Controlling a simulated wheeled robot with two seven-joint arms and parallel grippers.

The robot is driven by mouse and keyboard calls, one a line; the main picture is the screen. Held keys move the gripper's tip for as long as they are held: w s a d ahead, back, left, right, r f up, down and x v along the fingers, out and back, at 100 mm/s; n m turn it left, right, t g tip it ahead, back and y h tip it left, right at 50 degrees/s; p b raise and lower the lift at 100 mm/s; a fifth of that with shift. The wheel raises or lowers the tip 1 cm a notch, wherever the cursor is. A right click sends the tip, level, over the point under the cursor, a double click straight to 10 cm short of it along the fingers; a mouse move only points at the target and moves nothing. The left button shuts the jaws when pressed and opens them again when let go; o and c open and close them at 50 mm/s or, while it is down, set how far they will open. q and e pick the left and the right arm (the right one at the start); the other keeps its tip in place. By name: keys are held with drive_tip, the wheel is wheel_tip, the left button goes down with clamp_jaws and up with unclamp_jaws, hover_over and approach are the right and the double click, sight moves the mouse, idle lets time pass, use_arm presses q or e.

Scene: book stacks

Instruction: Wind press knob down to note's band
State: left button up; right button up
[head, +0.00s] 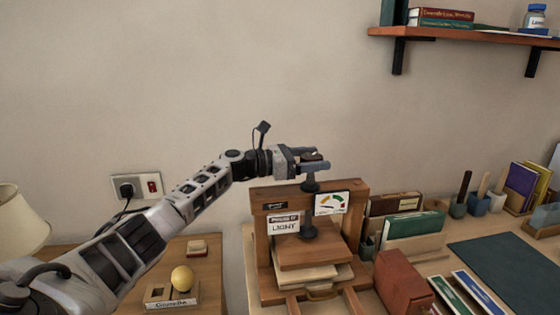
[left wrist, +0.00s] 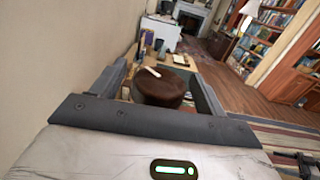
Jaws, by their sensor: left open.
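The press (head: 262,225) is a wooden frame with a screw in the middle and a dark plate under its crossbar. Its dark brown round knob (head: 313,156) is at the top of the screw. In the left wrist view the knob (left wrist: 160,88) shows a pale line on its top. My left gripper (head: 314,161) is open, with its fingers on either side of the knob. I cannot tell if they touch it. The note (head: 284,226) on the press reads "LIGHT" in large letters. A gauge (head: 332,203) with coloured bands sits at its right; its needle is too small to read.
Books and folders (head: 412,227) stand right of the press, near a red-brown box (head: 402,284) and a dark mat (head: 505,265). A shelf (head: 460,36) hangs at upper right. The wall above the press is bare.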

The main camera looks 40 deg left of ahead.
use_arm(q)
drive_tip(key=b+v, duration=0.2)
drive_tip(key=v, duration=1.1)
drive_tip(key=shift+w+f+b, duration=0.1)
drive_tip(key=shift+b, duration=0.25)
drive_tip(key=shift+s+a, duration=0.4)
drive_tip(key=shift+s, duration=0.15)
